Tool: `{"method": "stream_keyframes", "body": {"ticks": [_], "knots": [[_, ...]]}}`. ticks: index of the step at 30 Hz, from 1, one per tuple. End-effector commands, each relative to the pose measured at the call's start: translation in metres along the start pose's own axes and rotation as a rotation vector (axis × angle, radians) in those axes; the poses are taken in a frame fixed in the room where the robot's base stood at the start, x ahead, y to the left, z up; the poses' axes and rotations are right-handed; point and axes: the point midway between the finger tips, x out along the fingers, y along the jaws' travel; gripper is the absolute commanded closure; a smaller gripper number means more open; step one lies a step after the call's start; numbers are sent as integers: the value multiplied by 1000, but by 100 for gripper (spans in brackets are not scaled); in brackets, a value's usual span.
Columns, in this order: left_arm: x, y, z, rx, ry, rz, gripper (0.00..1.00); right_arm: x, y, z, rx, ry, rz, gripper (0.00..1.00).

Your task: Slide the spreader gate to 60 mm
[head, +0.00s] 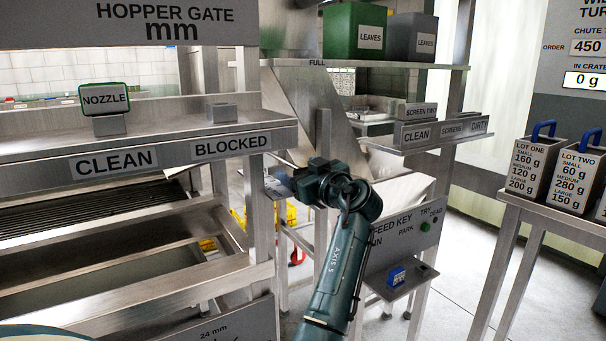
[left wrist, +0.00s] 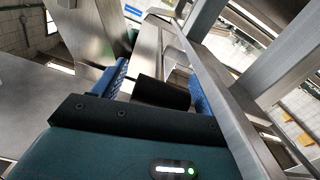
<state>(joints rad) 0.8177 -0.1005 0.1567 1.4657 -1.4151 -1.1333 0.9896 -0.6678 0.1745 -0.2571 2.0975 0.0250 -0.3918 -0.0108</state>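My left gripper (head: 276,181) is at the end of the teal arm in the middle of the head view, beside a steel post; its fingertips are small and unclear there. In the left wrist view its two blue-padded fingers (left wrist: 160,88) stand apart. A black cylindrical bar (left wrist: 163,92) lies between them, close to the right pad, with a narrow gap seeming to show at the left pad. I cannot tell whether this bar belongs to the spreader gate. No gate marked as the spreader and no 60 mm mark can be made out. My right gripper is not in view.
A steel rail (left wrist: 225,85) runs close beside the right finger. A shelf (head: 150,138) with CLEAN and BLOCKED labels is at left. The feed key panel (head: 408,240) stands right of the arm. A table with lot bins (head: 535,165) is at far right; floor shows between.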

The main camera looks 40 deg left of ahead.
Motion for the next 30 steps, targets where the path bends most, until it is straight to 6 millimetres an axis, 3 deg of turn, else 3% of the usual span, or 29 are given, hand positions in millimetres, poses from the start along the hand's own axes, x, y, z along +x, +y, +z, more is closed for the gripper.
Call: {"method": "stream_keyframes", "body": {"ticks": [6, 17, 30], "knots": [[0, 0, 0, -2, 0, 0, 10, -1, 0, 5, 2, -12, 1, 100], [-10, 1, 2, -2, -1, 3, 10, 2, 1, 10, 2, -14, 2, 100], [-100, 0, 3, -3, -2, 3, 10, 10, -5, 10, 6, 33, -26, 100]]}}
